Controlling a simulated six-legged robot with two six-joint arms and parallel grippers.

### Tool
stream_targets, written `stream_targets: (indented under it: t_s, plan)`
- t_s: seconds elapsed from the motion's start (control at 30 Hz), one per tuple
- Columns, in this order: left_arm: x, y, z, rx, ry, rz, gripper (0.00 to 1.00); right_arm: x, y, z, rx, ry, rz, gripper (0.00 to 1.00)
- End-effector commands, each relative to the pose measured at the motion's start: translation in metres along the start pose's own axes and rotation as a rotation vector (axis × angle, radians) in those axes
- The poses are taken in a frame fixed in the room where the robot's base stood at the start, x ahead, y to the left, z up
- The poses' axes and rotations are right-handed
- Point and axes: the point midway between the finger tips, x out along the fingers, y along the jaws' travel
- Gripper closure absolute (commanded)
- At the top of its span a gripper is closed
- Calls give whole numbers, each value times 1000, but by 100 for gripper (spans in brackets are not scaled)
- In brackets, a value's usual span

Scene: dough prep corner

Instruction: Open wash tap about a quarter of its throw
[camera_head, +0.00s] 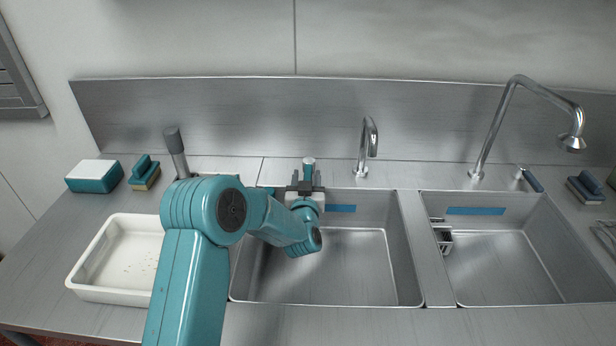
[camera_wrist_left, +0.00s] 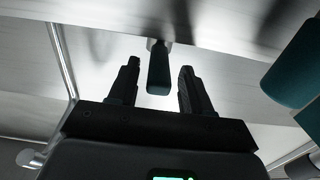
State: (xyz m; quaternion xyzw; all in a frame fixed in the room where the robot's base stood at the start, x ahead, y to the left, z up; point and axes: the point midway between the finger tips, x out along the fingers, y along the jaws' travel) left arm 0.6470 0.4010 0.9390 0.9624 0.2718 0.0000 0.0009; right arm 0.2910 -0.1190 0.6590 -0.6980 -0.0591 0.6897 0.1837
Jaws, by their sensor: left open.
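The lever (camera_head: 309,164) beside the left basin's small chrome tap (camera_head: 370,138) has a teal handle and stands at the basin's back edge. My left gripper (camera_head: 305,182) is open just in front of it in the head view. In the left wrist view, the dark teal lever handle (camera_wrist_left: 158,72) lies between the tips of the two open fingers of my left gripper (camera_wrist_left: 157,80), with a gap on each side. The lever's lower part is hidden behind the gripper in the head view. My right gripper is in neither view.
A second, taller tap (camera_head: 490,130) with its own teal lever (camera_head: 530,179) stands behind the right basin (camera_head: 500,290). A white tray (camera_head: 88,268), a teal-and-white block (camera_head: 93,176) and a brush (camera_head: 144,172) are at left. The left basin (camera_head: 365,290) looks empty.

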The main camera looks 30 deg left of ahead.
Motion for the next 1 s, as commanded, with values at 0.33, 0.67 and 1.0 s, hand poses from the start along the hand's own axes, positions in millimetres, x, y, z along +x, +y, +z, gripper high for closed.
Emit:
stream_targets:
  t_s: [0.33, 0.67, 1.0]
  plan:
    - [4, 3, 1, 0, -1, 1, 84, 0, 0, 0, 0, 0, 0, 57]
    - [6, 9, 2, -1, 5, -44, 100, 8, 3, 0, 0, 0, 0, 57]
    - [10, 30, 0, -1, 7, -317, 100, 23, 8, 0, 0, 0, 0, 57]
